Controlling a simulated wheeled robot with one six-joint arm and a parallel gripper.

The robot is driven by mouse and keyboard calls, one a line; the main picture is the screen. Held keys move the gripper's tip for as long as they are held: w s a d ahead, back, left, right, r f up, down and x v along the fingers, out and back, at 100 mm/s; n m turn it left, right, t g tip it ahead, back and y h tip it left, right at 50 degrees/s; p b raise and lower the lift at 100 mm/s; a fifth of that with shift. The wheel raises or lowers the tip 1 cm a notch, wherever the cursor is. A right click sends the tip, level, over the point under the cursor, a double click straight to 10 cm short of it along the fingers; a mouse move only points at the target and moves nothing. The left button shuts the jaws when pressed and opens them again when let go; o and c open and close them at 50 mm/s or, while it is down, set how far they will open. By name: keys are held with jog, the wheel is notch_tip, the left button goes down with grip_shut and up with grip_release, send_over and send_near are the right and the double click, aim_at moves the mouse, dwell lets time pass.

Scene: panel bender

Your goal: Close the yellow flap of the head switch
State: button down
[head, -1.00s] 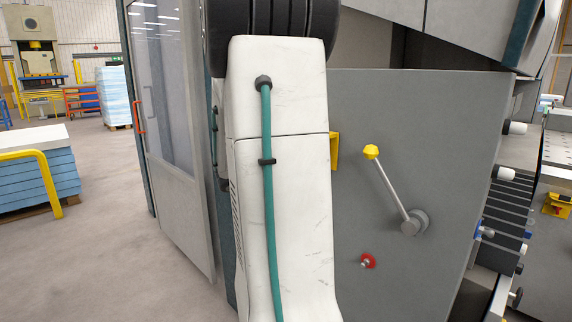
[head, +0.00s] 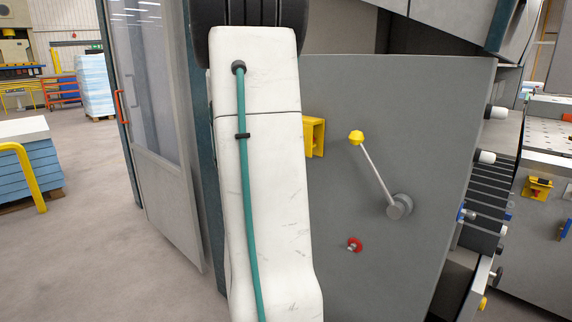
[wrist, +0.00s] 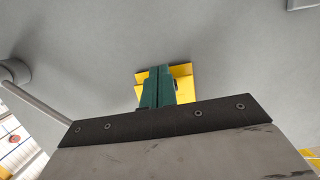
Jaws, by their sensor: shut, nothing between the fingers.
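The yellow head switch (head: 319,137) sticks out from the grey machine panel, just right of my arm, which hides its left part. In the wrist view the yellow parts of the switch (wrist: 183,94) show on both sides of my gripper (wrist: 157,72). The teal fingers are together and empty, in front of the middle of the switch. They cover its centre, and I cannot tell whether they touch it. I cannot clearly separate the flap from the housing or read its angle. In the head view my gripper is hidden behind my arm.
A lever with a yellow knob (head: 356,138) stands right of the switch on the panel (head: 440,130). A red button (head: 354,244) sits below it. A tall glazed door (head: 152,110) is left of my arm. The floor at left (head: 90,250) is clear.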

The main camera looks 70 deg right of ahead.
jog(key=w+a+f, duration=0.4)
jog(key=a+f, duration=0.3)
jog(key=a, duration=0.3)
jog(key=shift+w, duration=0.35)
dwell(0.7)
